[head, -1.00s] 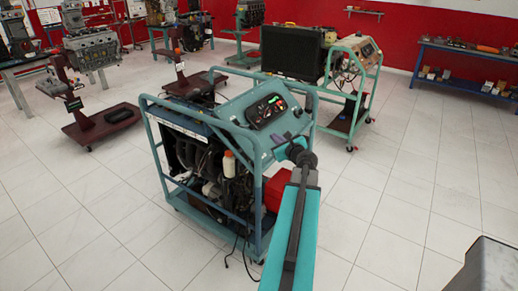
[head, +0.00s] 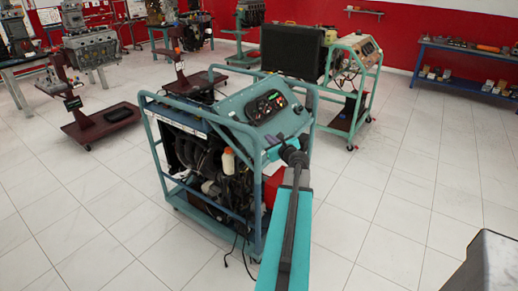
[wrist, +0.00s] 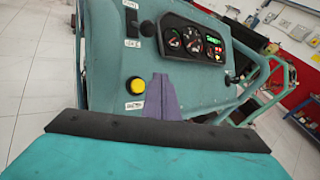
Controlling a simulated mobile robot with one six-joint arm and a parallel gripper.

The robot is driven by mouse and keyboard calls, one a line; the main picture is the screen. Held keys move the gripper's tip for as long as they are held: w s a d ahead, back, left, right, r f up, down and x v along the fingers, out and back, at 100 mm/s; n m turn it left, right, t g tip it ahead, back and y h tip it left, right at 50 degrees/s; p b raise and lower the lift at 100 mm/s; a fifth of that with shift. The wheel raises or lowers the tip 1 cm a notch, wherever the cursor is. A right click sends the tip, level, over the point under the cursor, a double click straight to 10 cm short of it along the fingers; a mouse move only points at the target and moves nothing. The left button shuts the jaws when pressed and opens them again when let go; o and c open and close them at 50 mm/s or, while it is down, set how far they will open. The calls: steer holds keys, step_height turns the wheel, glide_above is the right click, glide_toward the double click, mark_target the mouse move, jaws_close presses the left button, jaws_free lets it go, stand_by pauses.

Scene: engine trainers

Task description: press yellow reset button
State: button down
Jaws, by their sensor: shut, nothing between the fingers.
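The yellow reset button (wrist: 136,86) is a round dome in a black collar on the teal sloped control panel (wrist: 110,60). It shows left of centre in the wrist view, above a small yellow-white label. My gripper (wrist: 161,77) is shut and empty, its purple-grey fingers pointing at the panel. The fingertips are just right of the button in the picture and do not cover it. I cannot tell whether they touch the panel. In the head view the panel (head: 259,121) tops the engine trainer, and my arm reaches it from the front; the button cannot be made out there.
Gauges and a green display (wrist: 182,38) sit farther up the panel. A tubular frame (head: 147,125) surrounds the trainer. A second trainer (head: 368,95) stands behind it, and a blue bench (head: 462,48) stands at the right wall. The tiled floor (head: 390,190) to the right is clear.

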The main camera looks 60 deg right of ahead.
steer(key=shift+w+f+b, duration=0.8)
steer(key=shift+w+f, duration=0.5)
steer(key=shift+f, duration=0.15)
steer(key=shift+w+f, duration=0.1)
stand_by(1.1)
steer(key=shift+w+f, duration=0.2)
steer(key=shift+w+f+b, duration=0.3)
steer(key=shift+f+b, duration=0.1)
steer(key=shift+b, duration=0.1)
stand_by(1.3)
steer(key=shift+r, duration=0.1)
stand_by(0.3)
steer(key=shift+s+r+p, duration=0.55)
steer(key=shift+s+r, duration=0.05)
steer(key=shift+r, duration=0.1)
steer(key=s+r+p, duration=0.2)
steer(key=s+r, duration=0.1)
steer(key=shift+s+r+p, duration=0.15)
steer(key=shift+r+p, duration=0.15)
steer(key=shift+p, duration=0.05)
stand_by(0.5)
